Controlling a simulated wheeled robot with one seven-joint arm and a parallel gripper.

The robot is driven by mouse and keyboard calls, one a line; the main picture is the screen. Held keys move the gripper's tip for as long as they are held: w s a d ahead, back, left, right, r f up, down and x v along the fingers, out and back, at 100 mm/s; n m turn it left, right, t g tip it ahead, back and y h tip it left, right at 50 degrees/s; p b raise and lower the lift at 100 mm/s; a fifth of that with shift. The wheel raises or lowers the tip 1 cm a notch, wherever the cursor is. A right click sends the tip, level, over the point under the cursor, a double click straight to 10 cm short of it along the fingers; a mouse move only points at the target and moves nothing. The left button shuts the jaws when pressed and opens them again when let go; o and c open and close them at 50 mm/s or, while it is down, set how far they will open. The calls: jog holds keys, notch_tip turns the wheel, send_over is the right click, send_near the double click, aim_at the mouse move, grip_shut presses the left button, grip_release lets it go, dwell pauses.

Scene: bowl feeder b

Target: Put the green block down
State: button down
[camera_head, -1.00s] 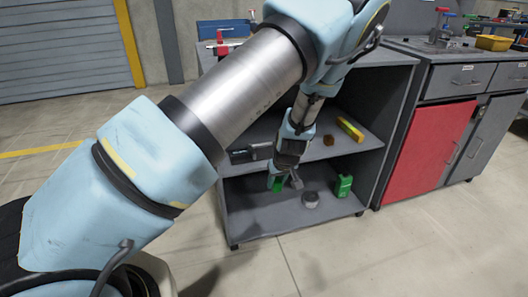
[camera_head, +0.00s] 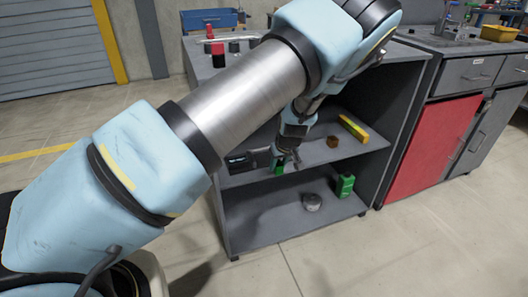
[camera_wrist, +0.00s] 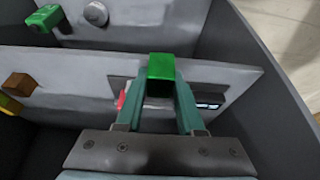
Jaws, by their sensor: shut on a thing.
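The green block (camera_head: 279,168) is in my gripper (camera_head: 287,160), in front of the open shelf unit at about the height of its middle shelf (camera_head: 310,157). In the wrist view the block (camera_wrist: 161,72) sits between the fingertips of my gripper (camera_wrist: 160,88), which is shut on it. The block shows over the front part of the middle shelf (camera_wrist: 75,72). I cannot tell whether it touches the shelf. My arm hides part of the shelf unit in the head view.
The middle shelf holds a dark device (camera_head: 240,162), a brown block (camera_head: 332,141) and a yellow bar (camera_head: 353,129). Red and black items (camera_head: 217,54) stand on top. The floor in front is clear.

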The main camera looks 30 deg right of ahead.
send_over(264, 156)
jog(key=s, duration=0.2)
jog(key=shift+w+a+p, duration=0.15)
jog(key=shift+a+p, duration=0.05)
jog(key=shift+p, duration=0.25)
jog(key=shift+w+f, duration=0.1)
jog(key=shift+f, duration=1.65)
jog(key=c, duration=0.5)
grip_release()
jog(key=shift+f, duration=0.1)
jog(key=shift+r+p, duration=0.2)
jog(key=shift+p, duration=0.1)
jog(key=v, duration=0.2)
jog(key=s+v, duration=0.1)
jog(key=v, duration=0.2)
jog(key=shift+d+b, duration=0.1)
jog(key=shift+b, duration=0.2)
jog(key=s, duration=0.3)
jog(key=s+a, duration=0.1)
jog(key=s, duration=0.7)
jog(key=shift+a+f+b, duration=0.1)
jog(key=shift+a+b, duration=0.15)
jog(key=shift+b, duration=0.15)
